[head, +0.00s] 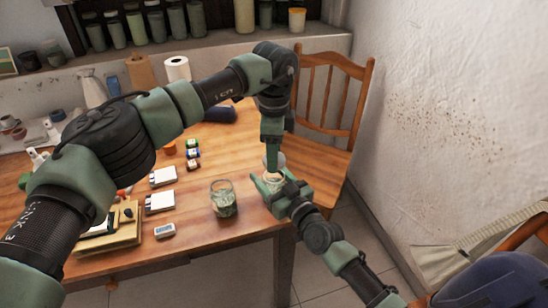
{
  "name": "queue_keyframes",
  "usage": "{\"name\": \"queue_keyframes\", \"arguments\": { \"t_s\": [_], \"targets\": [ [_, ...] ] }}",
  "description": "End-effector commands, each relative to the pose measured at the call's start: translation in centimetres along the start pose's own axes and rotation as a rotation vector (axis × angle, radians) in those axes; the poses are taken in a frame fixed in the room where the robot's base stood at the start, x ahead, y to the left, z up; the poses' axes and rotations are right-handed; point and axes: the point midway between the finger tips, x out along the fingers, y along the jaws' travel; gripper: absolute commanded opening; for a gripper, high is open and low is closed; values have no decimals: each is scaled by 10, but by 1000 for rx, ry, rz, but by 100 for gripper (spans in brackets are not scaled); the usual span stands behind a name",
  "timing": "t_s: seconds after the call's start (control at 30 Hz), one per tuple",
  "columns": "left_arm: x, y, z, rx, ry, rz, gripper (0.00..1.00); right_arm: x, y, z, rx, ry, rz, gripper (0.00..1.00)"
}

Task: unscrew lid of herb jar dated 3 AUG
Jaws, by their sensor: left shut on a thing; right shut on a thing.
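A small glass jar (272,179) is near the table's right edge, partly hidden by my grippers. My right gripper (278,193) reaches in from the lower right and is shut around its body. My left gripper (272,164) points straight down from above and is shut on a pale round lid (281,160) at the jar's top. I cannot tell whether the lid still touches the rim. A second glass jar (224,199) with green herbs in it stands upright to the left. No date can be read on either jar.
The wooden table (205,234) holds white boxes (160,201), small coloured jars (193,153), a small device (165,230) and a wooden board (110,239). A wooden chair (330,85) stands behind at right. The tabletop is clear around the second jar.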

Motion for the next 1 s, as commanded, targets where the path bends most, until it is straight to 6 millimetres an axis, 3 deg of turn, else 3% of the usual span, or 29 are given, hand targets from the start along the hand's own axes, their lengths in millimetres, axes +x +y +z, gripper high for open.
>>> {"name": "queue_keyframes", "arguments": {
  "t_s": [0.17, 0.37, 0.4, 0.5, 0.83, 1.0],
  "targets": [
    [-22, 0, 0, 0, 0, -2, 1, 0, 0, 0, 0, 1, 0, 0],
    [-24, 0, 0, 0, 0, 0, 1, 0, 0, 0, 0, 1, 0, 0],
    [-24, 0, 0, 0, 0, 0, 1, 0, 0, 0, 0, 1, 0, 62],
    [-24, 0, 0, 0, 0, 0, 1, 0, 0, 0, 0, 1, 0, 85],
    [-24, 0, 0, 0, 0, 0, 1, -1, 0, 0, 0, 0, 0, 85],
    [-27, 0, 0, 0, 0, 0, 1, -20, 0, 1, 1, -2, 0, 85]
  ]
}}
